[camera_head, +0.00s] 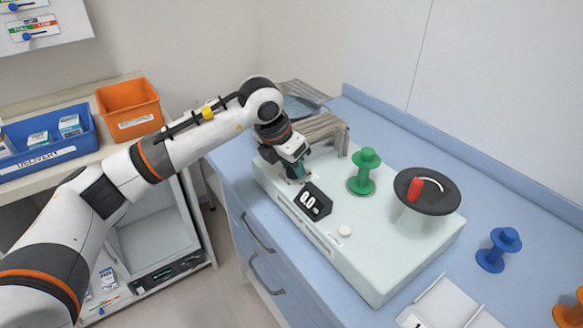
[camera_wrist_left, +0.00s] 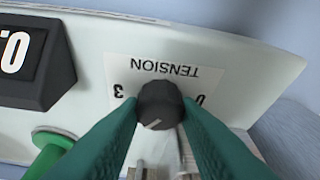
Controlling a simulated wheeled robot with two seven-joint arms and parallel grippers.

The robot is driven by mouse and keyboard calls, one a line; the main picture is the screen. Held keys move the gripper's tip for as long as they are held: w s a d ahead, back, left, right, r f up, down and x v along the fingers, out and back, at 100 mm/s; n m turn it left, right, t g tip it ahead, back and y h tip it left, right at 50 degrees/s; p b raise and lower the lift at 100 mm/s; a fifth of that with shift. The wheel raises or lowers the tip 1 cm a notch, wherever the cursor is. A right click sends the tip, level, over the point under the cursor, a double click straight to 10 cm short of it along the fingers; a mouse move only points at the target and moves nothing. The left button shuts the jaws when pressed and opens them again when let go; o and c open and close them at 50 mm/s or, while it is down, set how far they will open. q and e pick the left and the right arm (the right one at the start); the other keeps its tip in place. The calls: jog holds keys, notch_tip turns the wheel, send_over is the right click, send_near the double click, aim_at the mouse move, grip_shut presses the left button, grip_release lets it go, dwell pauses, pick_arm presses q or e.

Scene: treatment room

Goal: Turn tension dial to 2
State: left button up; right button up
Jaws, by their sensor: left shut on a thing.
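The tension dial (camera_wrist_left: 160,104) is a small dark round knob with a light line on its face. In the left wrist view the label (camera_wrist_left: 165,72) reads TENSION upside down, with a 3 to the left of the dial and a 0 to its right. The light line lies at the lower part of the knob in that view. My left gripper (camera_head: 297,173) has its green fingers on both sides of the dial and is shut on it. In the head view the gripper hides the dial. My right gripper is not in view.
The dial is on a pale machine (camera_head: 390,245) with a black display (camera_head: 312,202), a green spool (camera_head: 363,171) and a black disc with a red handle (camera_head: 415,188). A blue spool (camera_head: 498,249) stands on the blue counter. A grey slatted piece (camera_head: 320,128) is behind the gripper.

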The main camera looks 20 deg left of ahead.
pick_arm(q)
jog(key=shift+r+n, duration=0.1)
jog(key=shift+n, duration=0.5)
jog(key=o, duration=0.7)
jog(key=shift+b, duration=0.3)
jog(key=b+v, duration=0.1)
jog(key=v, duration=1.1)
jog(key=shift+d, duration=0.25)
jog(key=shift+s, duration=0.1)
